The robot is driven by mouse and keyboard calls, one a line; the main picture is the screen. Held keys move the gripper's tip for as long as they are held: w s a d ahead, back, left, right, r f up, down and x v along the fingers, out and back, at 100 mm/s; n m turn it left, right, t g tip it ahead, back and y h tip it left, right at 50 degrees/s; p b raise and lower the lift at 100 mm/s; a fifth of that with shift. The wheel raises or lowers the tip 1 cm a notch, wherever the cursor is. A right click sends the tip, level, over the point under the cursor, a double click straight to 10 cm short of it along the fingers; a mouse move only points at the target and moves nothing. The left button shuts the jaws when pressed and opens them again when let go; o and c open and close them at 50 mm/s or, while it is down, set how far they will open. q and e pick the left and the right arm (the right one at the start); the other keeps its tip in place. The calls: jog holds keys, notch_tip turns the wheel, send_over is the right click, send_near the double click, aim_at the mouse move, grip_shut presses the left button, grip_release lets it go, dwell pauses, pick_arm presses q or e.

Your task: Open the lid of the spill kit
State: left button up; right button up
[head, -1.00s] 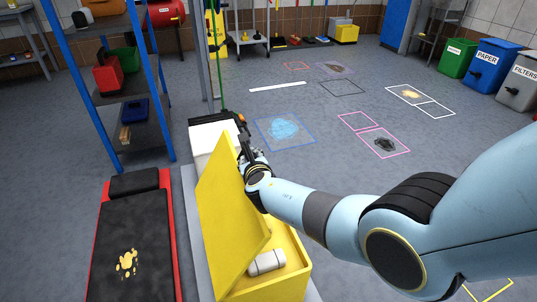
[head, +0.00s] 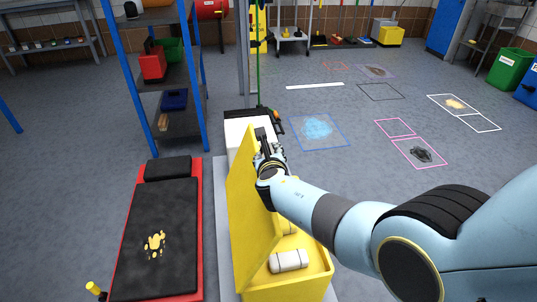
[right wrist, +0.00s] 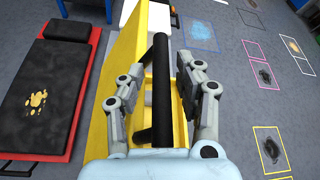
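The spill kit is a yellow box (head: 318,282), and white rolls (head: 289,261) show inside it. Its yellow lid (head: 250,220) is raised and stands steeply along the box's left side. It also shows in the right wrist view (right wrist: 122,75). My right gripper (head: 263,142) is at the lid's far upper end. In the right wrist view its fingers (right wrist: 163,70) stand apart on both sides of the black bar handle (right wrist: 160,100), with a gap visible on the right. My left gripper is not in view.
A red-edged black mat (head: 128,245) with a yellow spill lies left of the box. A blue-post shelf (head: 115,75) stands behind it. A white-topped item (head: 238,130) is just beyond the lid. Open floor with marked squares (head: 345,145) lies to the right.

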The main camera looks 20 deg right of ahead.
jog(key=shift+v, duration=3.8)
